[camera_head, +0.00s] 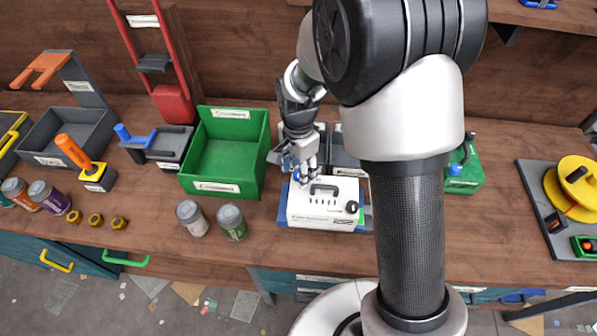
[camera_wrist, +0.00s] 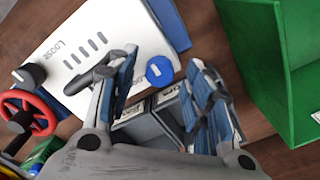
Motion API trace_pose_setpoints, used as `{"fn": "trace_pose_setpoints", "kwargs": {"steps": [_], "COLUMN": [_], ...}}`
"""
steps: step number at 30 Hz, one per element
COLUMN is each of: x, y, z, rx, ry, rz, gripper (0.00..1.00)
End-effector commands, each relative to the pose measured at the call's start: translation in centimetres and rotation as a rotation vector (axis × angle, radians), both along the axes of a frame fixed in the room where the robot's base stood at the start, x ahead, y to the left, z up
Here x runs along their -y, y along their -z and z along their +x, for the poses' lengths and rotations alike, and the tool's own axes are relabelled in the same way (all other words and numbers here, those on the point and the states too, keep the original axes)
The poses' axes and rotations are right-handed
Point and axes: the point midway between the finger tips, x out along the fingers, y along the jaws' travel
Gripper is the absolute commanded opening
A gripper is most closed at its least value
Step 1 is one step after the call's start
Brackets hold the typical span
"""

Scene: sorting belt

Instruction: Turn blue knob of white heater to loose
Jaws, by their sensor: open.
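The white heater (camera_head: 325,208) stands on a blue base on the table, with slots, a dark handle and a black knob (camera_head: 352,206). In the wrist view the heater (camera_wrist: 95,25) bears the word "LOOSE" near its black knob (camera_wrist: 30,75). The round blue knob (camera_wrist: 159,71), with a pale mark, is at the heater's corner. My gripper (camera_head: 299,168) is over the heater's back left corner, pointing down. In the wrist view my gripper (camera_wrist: 163,62) is open, with the blue knob seen between its fingertips. I cannot tell whether they touch it.
A green bin (camera_head: 225,155) stands close to the left of my gripper. Dark grey boxes (camera_wrist: 145,125) lie close behind the heater. Two jars (camera_head: 232,222) stand front left of it. A red wheel (camera_wrist: 28,113) shows beyond the black knob. The table front is fairly clear.

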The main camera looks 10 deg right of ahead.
Motion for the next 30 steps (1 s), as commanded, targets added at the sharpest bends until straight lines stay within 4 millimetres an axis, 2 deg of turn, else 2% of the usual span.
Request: {"fn": "trace_pose_setpoints", "kwargs": {"steps": [10,30], "x": [0.00,0.00], "y": [0.40,0.37], "z": [-0.02,-0.01], "rx": [0.000,0.000], "ry": [0.000,0.000], "rz": [0.000,0.000], "gripper": [0.46,0.01]}}
